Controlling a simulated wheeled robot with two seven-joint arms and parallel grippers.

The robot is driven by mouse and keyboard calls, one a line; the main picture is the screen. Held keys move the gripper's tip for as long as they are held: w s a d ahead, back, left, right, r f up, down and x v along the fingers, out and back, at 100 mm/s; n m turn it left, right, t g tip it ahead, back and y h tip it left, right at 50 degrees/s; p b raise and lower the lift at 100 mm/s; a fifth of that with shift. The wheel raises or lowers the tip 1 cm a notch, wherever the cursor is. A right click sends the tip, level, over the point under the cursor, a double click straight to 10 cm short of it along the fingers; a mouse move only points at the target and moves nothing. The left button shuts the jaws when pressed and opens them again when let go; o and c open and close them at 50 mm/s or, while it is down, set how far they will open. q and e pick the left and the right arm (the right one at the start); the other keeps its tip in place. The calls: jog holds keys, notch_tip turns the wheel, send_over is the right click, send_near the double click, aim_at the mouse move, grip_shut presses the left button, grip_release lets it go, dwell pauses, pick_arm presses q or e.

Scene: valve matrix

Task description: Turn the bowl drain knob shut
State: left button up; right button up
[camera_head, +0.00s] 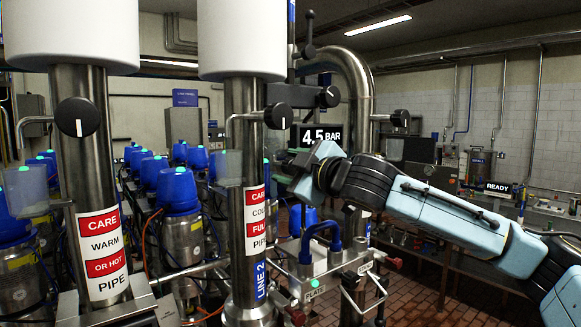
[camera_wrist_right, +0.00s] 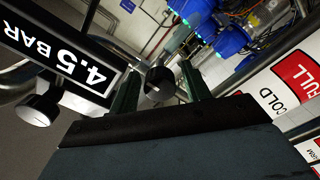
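My right gripper (camera_head: 286,168) reaches in from the right, just right of the cold-pipe column. In the right wrist view its two dark green fingers (camera_wrist_right: 158,80) stand apart. A round black knob (camera_wrist_right: 160,86) shows between them; I cannot tell whether they touch it. Several black knobs show in the head view: one on the left column (camera_head: 77,117), one beside the middle column (camera_head: 278,116), one above the pressure display (camera_head: 329,96) and one farther right (camera_head: 401,118). No readable label marks the bowl drain knob. My left gripper is not in view.
The 4.5 BAR display (camera_head: 321,135) is close to my right gripper; it also shows in the wrist view (camera_wrist_right: 60,65). The middle steel column (camera_head: 243,220) and the left column (camera_head: 90,180) are obstacles. A blue handle (camera_head: 321,236) stands below the gripper.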

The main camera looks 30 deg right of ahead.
jog(key=c, duration=0.8)
jog(key=shift+m, duration=0.4)
jog(key=m+b, duration=0.1)
jog(key=m, duration=0.2)
jog(key=shift+f, duration=0.1)
jog(key=m+b, duration=0.1)
jog(key=m, duration=0.3)
jog(key=shift+m, duration=0.3)
jog(key=m, duration=0.4)
jog(key=m+p, duration=0.1)
jog(key=m, duration=0.4)
jog(key=shift+r, duration=0.2)
jog(key=shift+m, duration=0.4)
